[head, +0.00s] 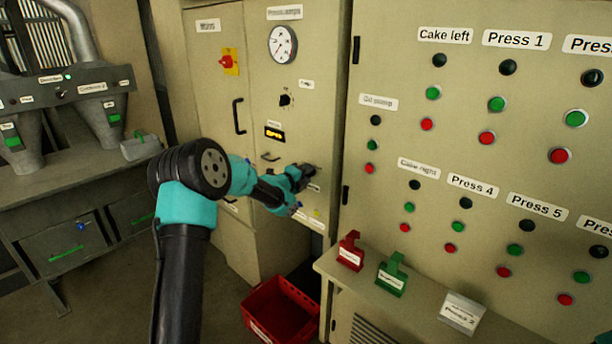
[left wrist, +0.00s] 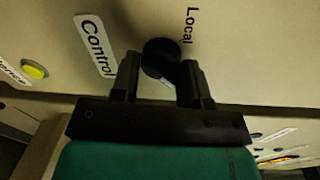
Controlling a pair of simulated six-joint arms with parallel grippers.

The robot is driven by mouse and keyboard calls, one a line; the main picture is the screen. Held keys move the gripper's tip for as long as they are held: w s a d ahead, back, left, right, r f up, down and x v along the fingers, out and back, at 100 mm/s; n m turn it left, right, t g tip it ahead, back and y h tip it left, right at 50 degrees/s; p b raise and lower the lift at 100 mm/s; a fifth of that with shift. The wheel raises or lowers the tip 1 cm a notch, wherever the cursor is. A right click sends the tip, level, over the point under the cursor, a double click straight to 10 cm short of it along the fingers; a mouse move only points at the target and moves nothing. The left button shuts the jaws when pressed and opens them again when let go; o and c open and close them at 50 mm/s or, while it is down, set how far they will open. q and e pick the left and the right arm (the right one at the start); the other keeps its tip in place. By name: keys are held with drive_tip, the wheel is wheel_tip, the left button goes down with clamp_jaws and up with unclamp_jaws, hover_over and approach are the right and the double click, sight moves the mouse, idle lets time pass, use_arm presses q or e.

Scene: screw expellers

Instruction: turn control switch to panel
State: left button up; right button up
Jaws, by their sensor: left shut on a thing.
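The control switch (left wrist: 160,56) is a round black knob on the beige panel, between a "Control" label (left wrist: 96,45) and a "Local" label (left wrist: 188,25) in the left wrist view. My left gripper (left wrist: 160,72) is at the knob, with one finger on each side, shut on it. In the head view my left gripper (head: 303,175) is at the lower part of the cabinet front. There it covers the switch, so the pointer's direction cannot be told.
A yellow button (left wrist: 35,69) sits left of the switch. The cabinet (head: 300,100) bears a gauge (head: 283,44) and a lit display (head: 275,134). Right of it a ledge holds a red tag holder (head: 350,251) and a green one (head: 391,275). A red crate (head: 282,312) is below.

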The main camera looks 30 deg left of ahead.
use_arm(q)
drive_tip(key=shift+r, duration=0.1)
idle(0.3)
drive_tip(key=o, duration=0.9)
drive_tip(key=v, duration=1.7)
drive_tip(key=shift+s, duration=0.2)
